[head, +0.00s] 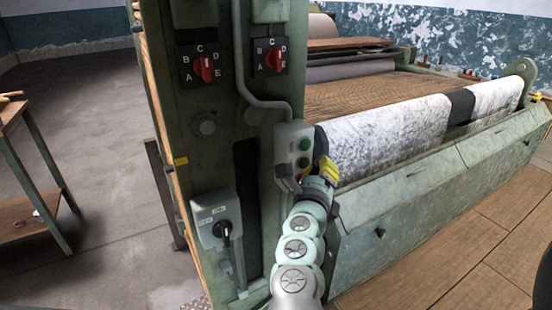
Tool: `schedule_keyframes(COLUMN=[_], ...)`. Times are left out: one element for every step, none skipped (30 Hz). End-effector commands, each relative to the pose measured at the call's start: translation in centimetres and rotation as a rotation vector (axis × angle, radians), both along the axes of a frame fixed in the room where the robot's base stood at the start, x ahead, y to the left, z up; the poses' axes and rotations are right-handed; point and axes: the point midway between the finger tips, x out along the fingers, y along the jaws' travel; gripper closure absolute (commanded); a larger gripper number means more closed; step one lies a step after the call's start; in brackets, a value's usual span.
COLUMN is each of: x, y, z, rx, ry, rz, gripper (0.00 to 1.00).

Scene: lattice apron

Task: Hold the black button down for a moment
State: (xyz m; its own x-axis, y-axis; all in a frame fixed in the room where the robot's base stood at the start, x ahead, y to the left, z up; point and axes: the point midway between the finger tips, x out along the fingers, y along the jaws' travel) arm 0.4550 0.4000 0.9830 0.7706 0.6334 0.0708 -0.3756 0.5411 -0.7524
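A grey control box (291,136) is fixed on the green machine post, with a conduit running up from it. On its right-hand face are a green button (305,144) and, below it, a small dark button (303,162) that looks black. My gripper (319,167), with yellow finger parts, is at the lower right of this box, close to the dark button. Whether it touches the button cannot be told from this angle. The fingers are small in the picture, and I cannot tell whether they are open or shut. Nothing is visible between them.
Two red rotary knobs (206,68) (274,60) sit higher on the post. A grey switch box (217,218) with a black handle is low on it. A white-mottled roller (392,135) lies right of my arm. A wooden table (12,112) stands left; the grey floor between is open.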

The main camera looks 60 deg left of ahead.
Motion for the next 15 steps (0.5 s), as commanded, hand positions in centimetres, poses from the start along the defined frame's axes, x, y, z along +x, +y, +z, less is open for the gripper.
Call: schedule_keyframes(x=[0.01,0.01,0.03,0.05,0.06,0.09,0.09,0.09,0.1,0.1,0.11,0.11,0.11,0.1,0.11], y=[0.06,0.12,0.22,0.31,0.43,0.57,0.68,0.76,0.84,0.86,0.88,0.86,0.85,0.85,0.84], z=[-0.03,-0.04,-0.07,-0.08,-0.08,-0.07,-0.06,-0.03,0.0,0.02,0.05,0.06,0.05,0.05,0.05], rx=[0.0,0.0,0.0,0.001,0.001,0.001,0.001,0.002,0.002,0.002,0.001,0.001,0.001,0.001,0.001], ry=[0.0,0.0,0.0,-0.001,-0.001,0.0,0.0,0.001,0.001,0.001,0.0,0.0,0.0,0.0,-0.001], rz=[0.0,0.0,0.0,-0.001,-0.001,-0.001,-0.001,-0.001,-0.001,-0.001,-0.001,-0.001,-0.001,-0.001,-0.001], gripper=[1.0,1.0,1.0,1.0,1.0,1.0,1.0,1.0,1.0,1.0,1.0,1.0,1.0,1.0,1.0])
